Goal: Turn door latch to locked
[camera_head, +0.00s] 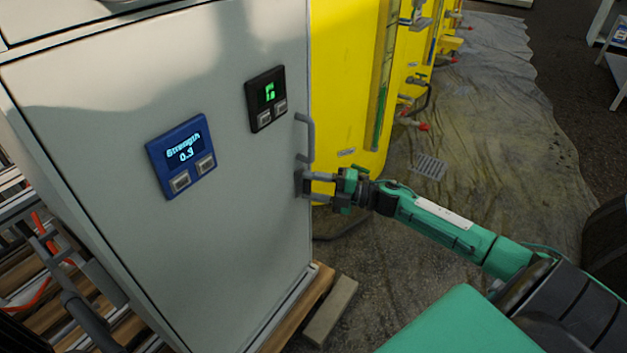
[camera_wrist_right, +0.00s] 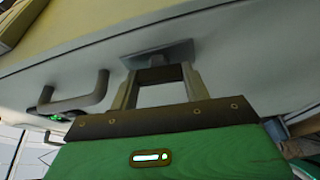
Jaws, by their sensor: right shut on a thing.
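The grey cabinet door (camera_head: 235,165) fills the left half of the head view and looks closed. The door latch (camera_head: 299,181) is a small dark plate at the door's right edge, below the handle (camera_head: 309,138). My right gripper (camera_head: 308,184) reaches in from the right, its fingers at the latch and shut on it. In the right wrist view the latch plate (camera_wrist_right: 158,53) lies against the door, and the fingers (camera_wrist_right: 160,78) grip a part below it. The fingers partly hide the latch, so its exact angle is hard to tell. My left gripper is not in view.
A blue panel reading "Strength 0.3" (camera_head: 182,155) and a black panel with green display (camera_head: 265,98) are on the door. Yellow tanks (camera_head: 345,90) with valves stand behind. The grey handle (camera_wrist_right: 75,104) is close left of the gripper in the wrist view.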

